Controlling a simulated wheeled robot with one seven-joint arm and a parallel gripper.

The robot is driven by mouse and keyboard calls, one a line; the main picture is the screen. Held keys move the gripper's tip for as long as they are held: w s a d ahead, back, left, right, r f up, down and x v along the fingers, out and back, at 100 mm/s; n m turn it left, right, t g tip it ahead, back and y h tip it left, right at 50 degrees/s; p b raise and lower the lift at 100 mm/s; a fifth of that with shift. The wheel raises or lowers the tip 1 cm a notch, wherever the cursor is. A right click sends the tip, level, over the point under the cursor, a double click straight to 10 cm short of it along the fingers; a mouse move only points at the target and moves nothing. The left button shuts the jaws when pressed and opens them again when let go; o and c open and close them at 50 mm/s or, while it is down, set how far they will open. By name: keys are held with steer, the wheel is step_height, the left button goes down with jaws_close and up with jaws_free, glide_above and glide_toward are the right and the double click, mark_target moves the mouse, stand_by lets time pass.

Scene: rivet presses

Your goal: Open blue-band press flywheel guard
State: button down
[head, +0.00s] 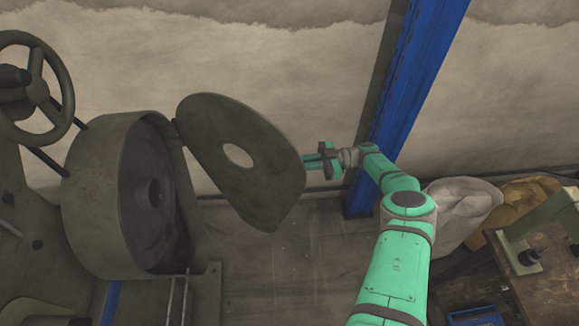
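The flywheel guard (265,165) is a dark, flat, rounded plate with an oval hole. It stands swung out from the round drum-shaped housing (97,200), attached near its upper left edge. The housing's hollow face shows uncovered, with a hub (155,193) inside. A blue strip (111,303) shows low on the left by the press. My gripper (313,162) is at the guard's right edge, its green fingers close to or touching the rim. Whether the fingers are closed on the rim is too small to tell.
A handwheel (38,90) stands at the far left. A blue post (410,95) rises behind my arm. On the right are a pale sack (465,205), a brown sack (525,205) and a wooden bench (550,270). Bare floor (290,265) lies below the guard.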

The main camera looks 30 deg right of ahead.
steer(key=shift+w, duration=0.1)
stand_by(0.3)
steer(key=c, duration=2.1)
jaws_free()
